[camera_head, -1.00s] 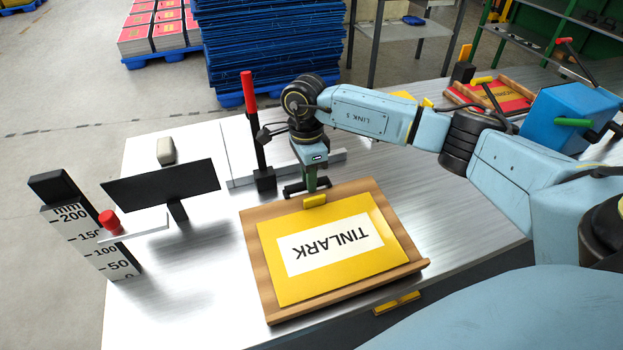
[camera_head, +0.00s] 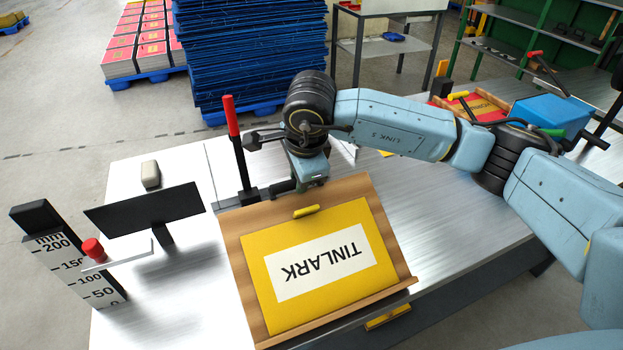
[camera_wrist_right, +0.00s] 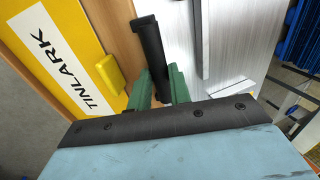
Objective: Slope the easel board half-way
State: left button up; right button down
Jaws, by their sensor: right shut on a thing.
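The wooden easel board (camera_head: 233,250) stands on the steel table, its top edge raised and its face sloping toward me. It carries a yellow sheet (camera_head: 262,285) with a white TINLARK label and a yellow clip (camera_head: 306,211) at its top. My right gripper is behind the top edge in the head view, where its fingertips are hidden. In the wrist view my right gripper's green fingers (camera_wrist_right: 160,88) are shut on a black bar (camera_wrist_right: 150,42) beside the board's top edge. My left gripper is not in view.
A red-handled lever (camera_head: 233,125) stands close left of my right wrist. A black plate on a stand (camera_head: 145,212) and a mm gauge (camera_head: 68,262) with a red-knobbed slider (camera_head: 93,249) are further left. A blue box (camera_head: 552,117) stands at the right.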

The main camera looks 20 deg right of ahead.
jog(key=shift+s+r, duration=0.2)
jog(key=shift+r, duration=0.2)
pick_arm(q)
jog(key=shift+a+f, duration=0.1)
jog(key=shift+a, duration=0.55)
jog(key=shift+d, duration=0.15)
pick_arm(e)
jog(key=c, duration=1.3)
grip_release()
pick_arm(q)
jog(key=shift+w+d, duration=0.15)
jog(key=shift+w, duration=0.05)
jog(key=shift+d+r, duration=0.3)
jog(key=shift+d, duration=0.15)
pick_arm(e)
jog(key=v, duration=1.3)
jog(key=shift+s, duration=0.35)
